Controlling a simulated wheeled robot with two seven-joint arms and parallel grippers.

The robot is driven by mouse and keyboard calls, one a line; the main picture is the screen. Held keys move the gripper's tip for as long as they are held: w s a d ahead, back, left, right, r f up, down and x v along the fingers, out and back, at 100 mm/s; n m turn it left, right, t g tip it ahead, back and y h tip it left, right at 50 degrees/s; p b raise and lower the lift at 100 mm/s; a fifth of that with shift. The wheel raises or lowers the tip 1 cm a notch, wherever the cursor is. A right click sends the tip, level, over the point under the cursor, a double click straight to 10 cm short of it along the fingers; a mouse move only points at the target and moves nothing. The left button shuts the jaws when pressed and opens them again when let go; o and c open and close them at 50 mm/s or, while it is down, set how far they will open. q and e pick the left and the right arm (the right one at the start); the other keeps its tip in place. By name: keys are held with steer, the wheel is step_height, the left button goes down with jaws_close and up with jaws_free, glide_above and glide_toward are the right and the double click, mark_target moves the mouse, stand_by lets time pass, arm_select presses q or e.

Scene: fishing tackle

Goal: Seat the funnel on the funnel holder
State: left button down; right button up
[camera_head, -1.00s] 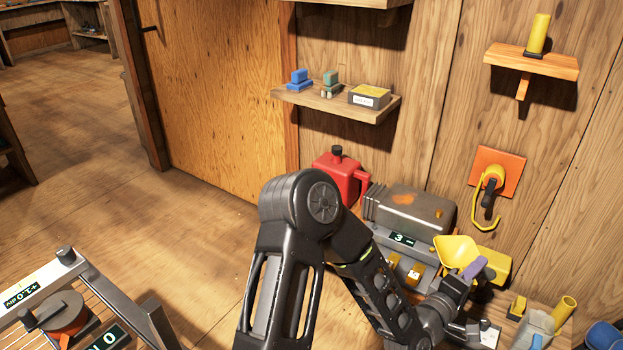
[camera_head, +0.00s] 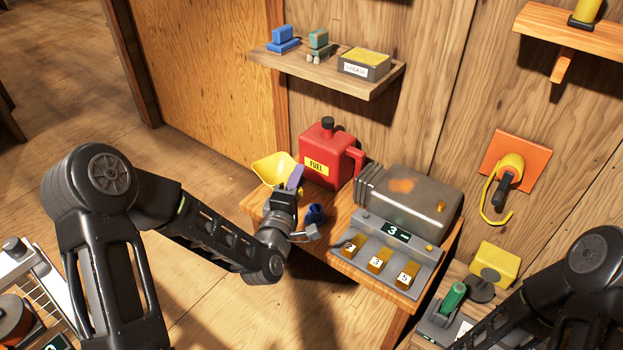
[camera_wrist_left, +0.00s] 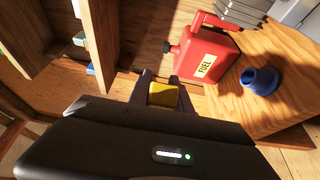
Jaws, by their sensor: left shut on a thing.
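The yellow funnel (camera_head: 273,169) is held up at the left end of the wooden bench, left of the red fuel can. My left gripper (camera_head: 292,182) is shut on it. In the left wrist view, a small yellow part of the funnel (camera_wrist_left: 163,95) shows between the two fingers (camera_wrist_left: 166,90). A blue, round, hollow piece (camera_head: 315,213), which looks like the funnel holder, stands on the bench to the right of the gripper. It also shows in the left wrist view (camera_wrist_left: 262,80), apart from the funnel and with nothing in it. My right gripper is out of frame.
The red fuel can (camera_head: 330,155) stands close behind the gripper. A grey machine (camera_head: 405,205) with numbered keys fills the bench's right part. A wooden shelf (camera_head: 325,70) is above. Bare bench top (camera_head: 342,208) shows beside the blue piece.

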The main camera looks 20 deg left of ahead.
arm_select(q)
steer(key=shift+d, duration=0.1)
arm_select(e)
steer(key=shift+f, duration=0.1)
